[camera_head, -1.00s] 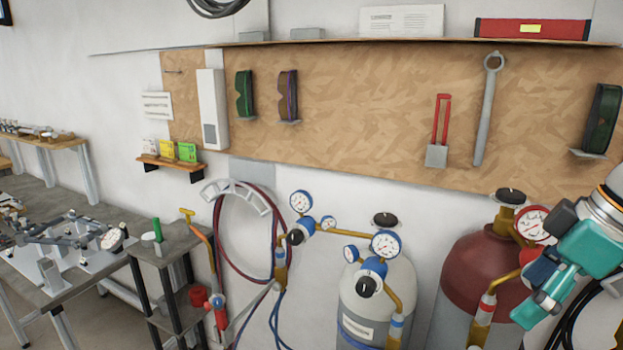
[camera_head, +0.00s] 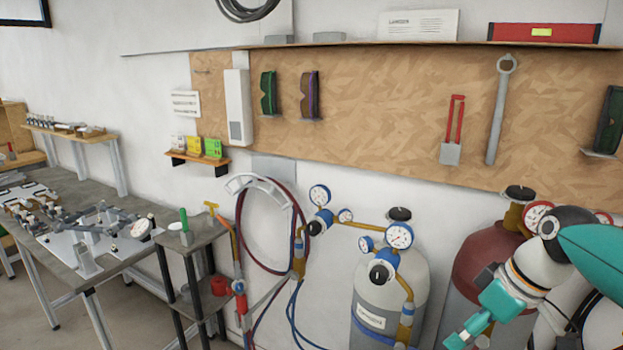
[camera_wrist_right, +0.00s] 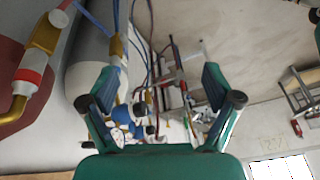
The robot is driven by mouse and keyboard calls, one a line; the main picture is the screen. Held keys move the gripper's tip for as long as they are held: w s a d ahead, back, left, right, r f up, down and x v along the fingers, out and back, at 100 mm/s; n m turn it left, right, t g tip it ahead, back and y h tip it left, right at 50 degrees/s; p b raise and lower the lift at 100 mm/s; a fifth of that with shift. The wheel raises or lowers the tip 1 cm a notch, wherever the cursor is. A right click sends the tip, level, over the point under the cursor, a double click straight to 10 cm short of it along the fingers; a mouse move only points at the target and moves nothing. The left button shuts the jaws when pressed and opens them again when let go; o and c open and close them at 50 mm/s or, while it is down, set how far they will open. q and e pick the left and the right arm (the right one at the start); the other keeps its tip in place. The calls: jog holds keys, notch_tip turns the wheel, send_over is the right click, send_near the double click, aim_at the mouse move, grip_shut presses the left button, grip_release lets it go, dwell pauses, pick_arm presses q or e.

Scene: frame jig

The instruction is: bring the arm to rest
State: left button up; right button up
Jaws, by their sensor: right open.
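My right gripper (camera_head: 472,325) is at the lower right of the head view, in front of the dark red gas cylinder (camera_head: 478,262). Its teal and white arm comes in from the right edge. In the right wrist view my right gripper (camera_wrist_right: 160,95) has its two fingers spread apart, with nothing held between them. Behind the gap lie gauges, hoses and floor at a distance. My left gripper is in neither view.
A grey gas cylinder (camera_head: 372,318) with gauges stands left of the red one. A small stand (camera_head: 192,245) and a workbench (camera_head: 75,262) with a jig are at the left. A tool board (camera_head: 400,120) hangs on the wall. Floor shows below the bench.

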jog(key=a+f+m+g, duration=0.15)
jog(key=a+f, duration=0.25)
jog(key=f, duration=1)
jog(key=a+f+m, duration=0.2)
jog(key=a+f, duration=0.2)
jog(key=f, duration=1)
jog(key=s+a+f+m, duration=0.2)
jog(key=s+a+f, duration=0.1)
jog(key=s+f, duration=0.5)
jog(key=s+a+f+m, duration=0.3)
jog(key=s+f, duration=0.4)
jog(key=s, duration=0.3)
jog(key=shift+s+a+f+y, duration=0.25)
jog(key=shift+a+f+y, duration=0.1)
jog(key=shift+f+y, duration=0.05)
jog(key=shift+g, duration=0.25)
